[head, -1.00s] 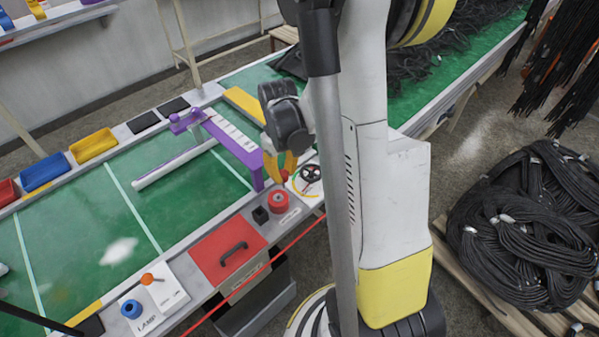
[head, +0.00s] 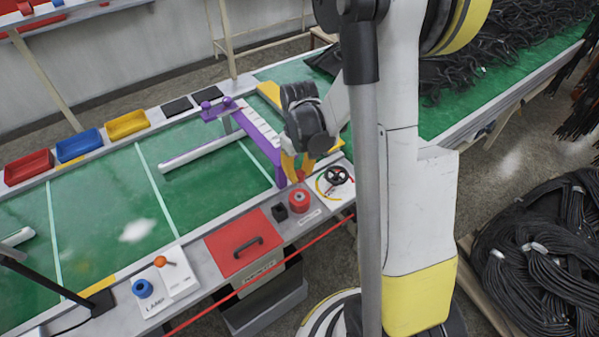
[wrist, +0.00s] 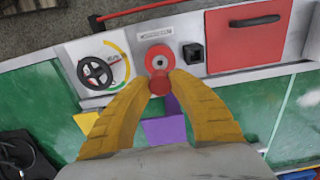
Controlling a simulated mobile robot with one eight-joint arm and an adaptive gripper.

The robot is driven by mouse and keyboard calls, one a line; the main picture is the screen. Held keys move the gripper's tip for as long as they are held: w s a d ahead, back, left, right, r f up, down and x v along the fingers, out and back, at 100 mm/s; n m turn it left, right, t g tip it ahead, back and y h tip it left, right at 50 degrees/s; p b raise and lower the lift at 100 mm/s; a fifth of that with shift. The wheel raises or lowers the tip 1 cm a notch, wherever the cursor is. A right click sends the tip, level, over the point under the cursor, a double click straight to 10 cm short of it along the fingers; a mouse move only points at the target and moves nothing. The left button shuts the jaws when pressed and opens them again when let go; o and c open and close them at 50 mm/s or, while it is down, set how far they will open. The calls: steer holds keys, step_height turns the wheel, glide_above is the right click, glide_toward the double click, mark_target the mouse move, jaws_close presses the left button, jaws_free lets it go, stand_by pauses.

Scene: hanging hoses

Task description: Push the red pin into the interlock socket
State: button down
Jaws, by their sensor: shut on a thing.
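My gripper (wrist: 160,82) is shut on the red pin (wrist: 160,86), whose round red end shows between the yellow fingertips. In the head view my gripper (head: 297,170) is over the panel, just behind a round red fitting (head: 299,203). In the wrist view this red fitting (wrist: 158,57) has a grey centre and lies just beyond the pin. It looks like the interlock socket, but its label is too small to read. The pin overlaps its near edge in the picture; I cannot tell whether they touch. The pin's far end is hidden.
A black square fitting (wrist: 193,54) and a red lid with a handle (wrist: 246,36) are on one side of the red fitting. A black handwheel (wrist: 96,72) is on the other. A purple frame (head: 262,147) stands close by on the green table (head: 100,215).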

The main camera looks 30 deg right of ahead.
mark_target(300, 181)
steer(key=shift+f+b, duration=1.1)
steer(key=shift+f, duration=0.55)
steer(key=shift+f+b, duration=2.5)
steer(key=shift+b, duration=0.05)
stand_by(0.4)
steer(key=c, duration=1.2)
jaws_free()
steer(key=shift+r, duration=0.1)
step_height(300, 181, up, 12)
steer(key=shift+f, duration=0.1)
